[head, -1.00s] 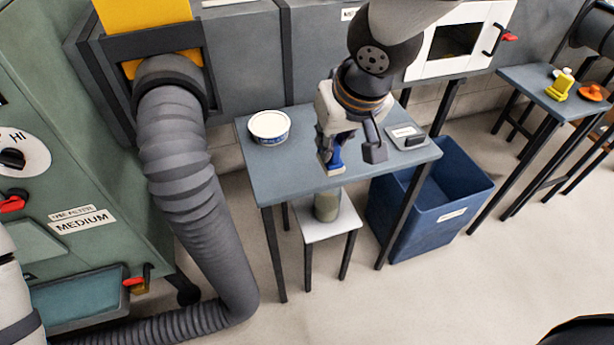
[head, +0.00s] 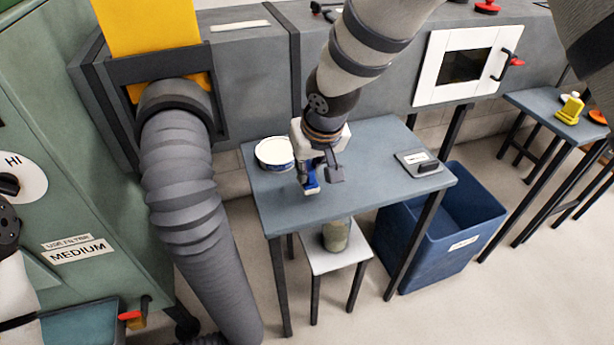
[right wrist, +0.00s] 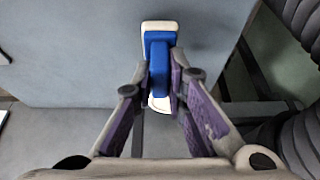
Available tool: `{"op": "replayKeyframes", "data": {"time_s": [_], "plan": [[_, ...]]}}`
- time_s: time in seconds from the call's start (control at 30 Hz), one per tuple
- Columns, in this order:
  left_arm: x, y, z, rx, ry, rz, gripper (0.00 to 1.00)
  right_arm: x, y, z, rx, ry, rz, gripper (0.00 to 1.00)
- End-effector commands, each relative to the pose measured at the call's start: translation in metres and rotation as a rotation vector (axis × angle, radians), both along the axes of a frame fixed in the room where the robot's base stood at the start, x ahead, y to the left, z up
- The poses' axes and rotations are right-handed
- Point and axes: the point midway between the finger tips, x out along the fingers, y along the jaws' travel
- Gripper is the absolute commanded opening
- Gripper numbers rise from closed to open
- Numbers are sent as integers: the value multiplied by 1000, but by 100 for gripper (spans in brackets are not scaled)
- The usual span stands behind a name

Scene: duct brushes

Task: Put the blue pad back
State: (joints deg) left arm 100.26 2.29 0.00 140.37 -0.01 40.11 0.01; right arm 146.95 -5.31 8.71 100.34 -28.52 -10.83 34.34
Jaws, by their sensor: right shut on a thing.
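The blue pad (head: 311,188) is in my right gripper (head: 320,172), over the left part of the grey-blue table. In the right wrist view the blue pad (right wrist: 158,62) sits between the two fingers of the right gripper (right wrist: 162,82), which is shut on it. A white piece (right wrist: 158,26) shows behind the blue part and sticks out at both ends. I cannot tell whether the pad touches the tabletop. A small grey holder (head: 408,158) with a label and a black block stands at the table's right end. My left gripper is out of view.
A round white tub (head: 274,153) with a blue band stands close left of my right gripper. The table (head: 365,150) is clear between gripper and holder. A jar (head: 336,236) stands on a low stool below. A blue bin (head: 450,225) is at right, a thick hose (head: 185,190) at left.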

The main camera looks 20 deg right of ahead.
Motion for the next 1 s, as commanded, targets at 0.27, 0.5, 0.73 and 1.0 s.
{"op": "replayKeyframes", "data": {"time_s": [0.27, 0.5, 0.73, 1.0], "plan": [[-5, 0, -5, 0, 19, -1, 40, 1, 0, -32, 0, 0, 0, 0], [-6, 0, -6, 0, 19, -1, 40, 0, 0, -36, 0, 1, 1, 0], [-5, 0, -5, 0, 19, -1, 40, 0, 0, -35, 0, 1, 1, 33], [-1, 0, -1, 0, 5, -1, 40, -3, 0, -19, 0, -4, 0, 33]]}}
